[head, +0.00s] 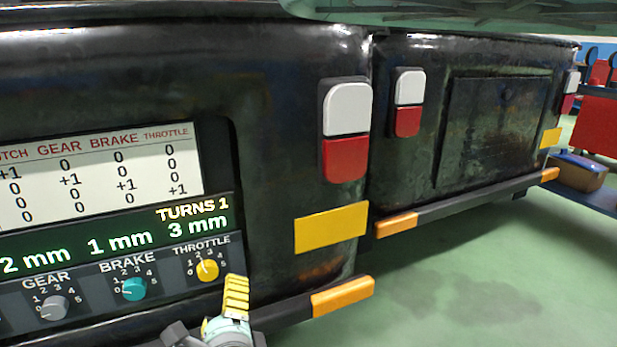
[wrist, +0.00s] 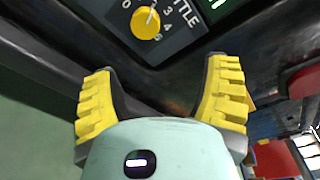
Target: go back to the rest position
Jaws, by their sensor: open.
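My gripper (wrist: 162,95) is open and empty in the wrist view, its yellow ribbed fingers spread apart. In the head view my gripper (head: 236,292) shows at the bottom, just below the yellow throttle knob (head: 207,270). The throttle knob also shows in the wrist view (wrist: 146,23), beyond the fingertips and apart from them. A teal brake knob (head: 134,289) and a grey gear knob (head: 54,307) sit to its left on the panel. The display above (head: 110,243) reads 2 mm, 1 mm, 3 mm and TURNS 1. The clutch knob is mostly out of view.
The black vehicle body (head: 290,120) carries the panel, with an orange-tipped bumper (head: 343,296) jutting out close to the right of my gripper. A second black vehicle (head: 440,150) stands beyond. The green floor (head: 470,290) at right is clear. A red cabinet (head: 598,125) stands far right.

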